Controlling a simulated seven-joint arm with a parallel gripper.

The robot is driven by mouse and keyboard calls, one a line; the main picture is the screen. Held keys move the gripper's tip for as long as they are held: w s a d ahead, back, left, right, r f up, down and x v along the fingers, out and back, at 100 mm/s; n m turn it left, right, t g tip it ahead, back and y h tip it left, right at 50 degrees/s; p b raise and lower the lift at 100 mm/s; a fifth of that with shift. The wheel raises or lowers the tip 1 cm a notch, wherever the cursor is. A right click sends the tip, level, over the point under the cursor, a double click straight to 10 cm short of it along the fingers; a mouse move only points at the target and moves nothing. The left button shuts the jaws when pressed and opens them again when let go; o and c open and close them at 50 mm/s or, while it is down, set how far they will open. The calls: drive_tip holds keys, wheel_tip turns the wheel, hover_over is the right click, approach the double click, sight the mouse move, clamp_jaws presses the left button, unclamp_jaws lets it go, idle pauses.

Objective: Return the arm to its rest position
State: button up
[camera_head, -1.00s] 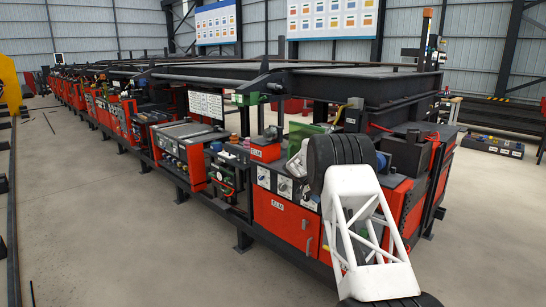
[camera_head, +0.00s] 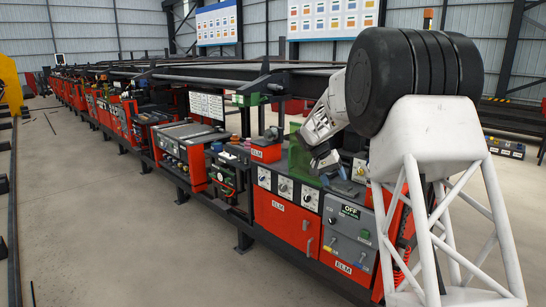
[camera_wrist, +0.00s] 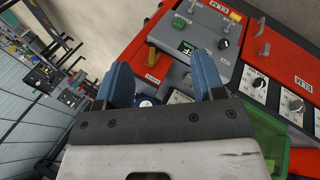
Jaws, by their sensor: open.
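My gripper (camera_head: 328,168) hangs at the end of my bent arm, over the near end of the red and grey welding machine (camera_head: 286,222) in the head view. In the wrist view my gripper (camera_wrist: 163,82) shows two blue fingers spread apart, with nothing held between them. The machine's control panels lie beyond the fingers, turned in that picture. A grey panel with an OFF display (camera_head: 350,211) stands below and right of the gripper in the head view. I cannot tell the exact gap between gripper and machine.
A translucent green panel (camera_head: 299,158) stands close to the gripper's left in the head view. Knobs and switches cover the near panels. Long dark rails (camera_head: 200,72) run along the machine's top. The grey floor (camera_head: 130,240) at left is clear.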

drive_tip(key=s+r+n+t+y, duration=0.1)
drive_tip(key=s+r, duration=0.2)
drive_tip(key=s, duration=0.7)
drive_tip(key=s+a+r+y, duration=0.1)
drive_tip(key=s+r, duration=0.3)
drive_tip(key=s, duration=0.6)
drive_tip(key=s+r+n+t+y, duration=0.1)
drive_tip(key=s+r, duration=0.2)
drive_tip(key=s, duration=0.8)
drive_tip(key=s+a+f+n+t+y, duration=0.1)
drive_tip(key=s+f, duration=0.2)
drive_tip(key=s, duration=1.2)
drive_tip(key=s+a+f+n+y, duration=0.1)
drive_tip(key=s+f, duration=0.3)
drive_tip(key=s, duration=1.1)
drive_tip(key=shift+a+t, duration=0.4)
